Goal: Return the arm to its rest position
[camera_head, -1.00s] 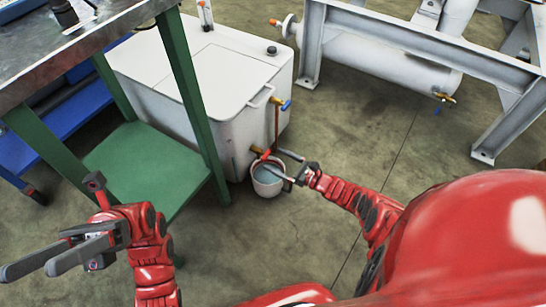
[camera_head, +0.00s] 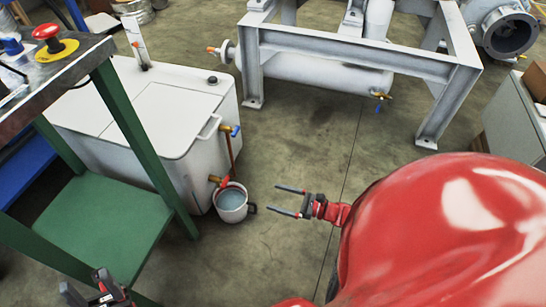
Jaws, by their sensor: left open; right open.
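My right gripper (camera_head: 290,201) is open and empty, its two fingers pointing left over the bare floor. It is to the right of the white bucket (camera_head: 231,214) and apart from it. The bucket stands on the floor under the red-handled valve (camera_head: 219,181) of the white tank and holds bluish liquid. My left gripper (camera_head: 84,289) is open at the bottom left, partly cut off by the frame edge, in front of the green shelf.
A green-legged table with a green shelf (camera_head: 95,225) stands at left, with a red emergency button (camera_head: 47,32) on top. The white tank (camera_head: 150,105) is beside it. A grey metal frame (camera_head: 370,55) holds a cylinder (camera_head: 320,75) at the back. The floor between is clear.

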